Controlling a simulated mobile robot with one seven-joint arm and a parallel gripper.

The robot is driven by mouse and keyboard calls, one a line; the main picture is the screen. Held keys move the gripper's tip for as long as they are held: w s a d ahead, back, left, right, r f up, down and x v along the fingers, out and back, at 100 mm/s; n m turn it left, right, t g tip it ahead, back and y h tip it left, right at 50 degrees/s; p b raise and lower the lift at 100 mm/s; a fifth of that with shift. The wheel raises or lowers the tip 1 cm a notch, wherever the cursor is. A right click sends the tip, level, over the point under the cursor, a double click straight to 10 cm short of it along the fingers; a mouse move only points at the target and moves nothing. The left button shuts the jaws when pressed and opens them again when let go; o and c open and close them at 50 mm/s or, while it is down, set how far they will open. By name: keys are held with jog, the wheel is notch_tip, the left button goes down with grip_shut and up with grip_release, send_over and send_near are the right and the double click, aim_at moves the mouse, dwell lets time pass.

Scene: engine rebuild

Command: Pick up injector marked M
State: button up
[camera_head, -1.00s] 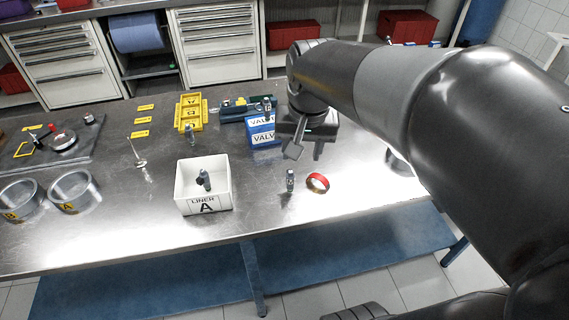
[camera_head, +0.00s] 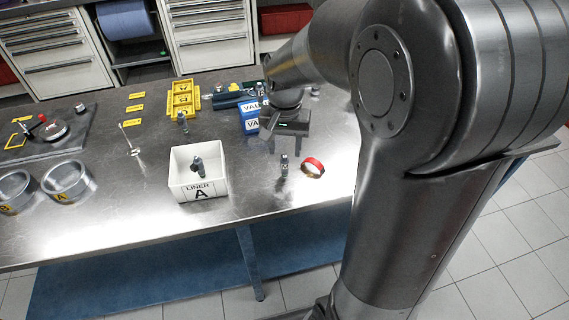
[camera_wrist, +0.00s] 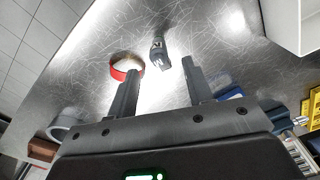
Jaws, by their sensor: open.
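A small dark injector (camera_head: 284,168) stands on the metal bench. In the wrist view the injector (camera_wrist: 158,53) carries a pale mark that looks like an M. My gripper (camera_head: 284,146) hangs just behind it, nearer the blue VALVE box. In the wrist view my gripper (camera_wrist: 161,68) is open and empty, with the injector beyond the fingertips and roughly between them. Another injector (camera_head: 198,167) leans inside the white LINER A box (camera_head: 200,190). A third injector (camera_head: 183,122) stands in front of the yellow tray. Their marks are too small to read.
A red ring (camera_head: 312,167) lies close to the right of the injector and shows at the left finger in the wrist view (camera_wrist: 120,72). The blue VALVE box (camera_head: 249,118) stands behind. The yellow tray (camera_head: 181,98) and metal liners (camera_head: 66,182) are further left.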

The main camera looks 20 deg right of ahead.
aim_at(285, 156)
jog(key=f, duration=0.4)
jog(key=shift+s+a+f, duration=0.1)
jog(key=shift+s+f, duration=0.15)
jog(key=shift+f, duration=0.1)
grip_shut()
